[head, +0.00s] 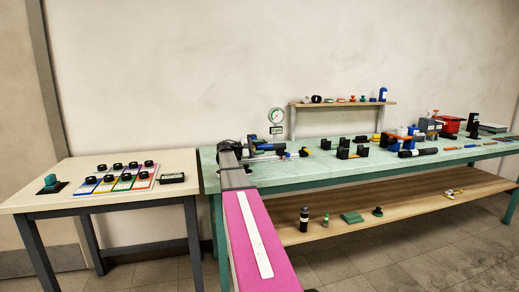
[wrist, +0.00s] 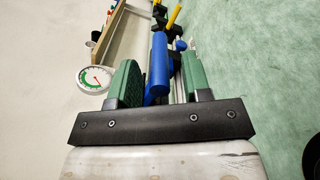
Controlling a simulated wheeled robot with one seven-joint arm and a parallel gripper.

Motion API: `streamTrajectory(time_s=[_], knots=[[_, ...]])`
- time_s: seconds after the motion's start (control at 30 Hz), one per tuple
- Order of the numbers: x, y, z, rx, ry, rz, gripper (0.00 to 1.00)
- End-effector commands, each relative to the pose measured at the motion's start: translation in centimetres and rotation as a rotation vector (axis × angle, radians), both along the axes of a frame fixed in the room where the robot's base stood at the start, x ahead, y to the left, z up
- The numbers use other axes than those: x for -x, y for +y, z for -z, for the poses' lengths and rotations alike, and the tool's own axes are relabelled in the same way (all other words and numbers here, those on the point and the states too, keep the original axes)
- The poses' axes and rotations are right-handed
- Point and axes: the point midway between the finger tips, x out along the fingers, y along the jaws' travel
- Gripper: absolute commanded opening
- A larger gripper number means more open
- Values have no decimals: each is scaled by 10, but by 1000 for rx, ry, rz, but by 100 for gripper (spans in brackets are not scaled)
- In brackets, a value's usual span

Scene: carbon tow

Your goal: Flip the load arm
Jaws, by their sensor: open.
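My gripper (wrist: 162,72) is open in the wrist view, with one green finger on each side of a blue bar (wrist: 158,62). The bar may be the load arm. It is nearer the left finger, and I cannot tell whether they touch. A thin grey rod (wrist: 178,85) runs beside the bar, also between the fingers. In the head view my gripper (head: 258,147) is small and low over the left end of the green bench (head: 228,183), and blue parts (head: 270,147) show at it. My arm hides part of that end.
A dial gauge (head: 277,116) stands behind my gripper; it also shows in the wrist view (wrist: 96,79). A raised shelf (head: 340,104) holds small items. Black holders (head: 352,150) stand to the right. A cream table (head: 60,198) with coloured cards is at left.

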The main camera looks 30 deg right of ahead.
Motion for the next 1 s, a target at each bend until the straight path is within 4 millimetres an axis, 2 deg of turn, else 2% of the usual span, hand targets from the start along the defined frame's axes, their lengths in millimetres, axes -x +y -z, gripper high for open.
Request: streamTrajectory(time_s=[0.27, 0.3, 0.43, 0.77, 1.0], knots=[[0, -2, 0, 0, 0, 0, 44], [0, -2, 0, 0, 0, 0, 41], [0, -2, 0, -1, 0, -1, 0], [-1, -2, -7, -5, 21, -1, 0], [-5, -3, -38, -30, 133, -2, 0]])
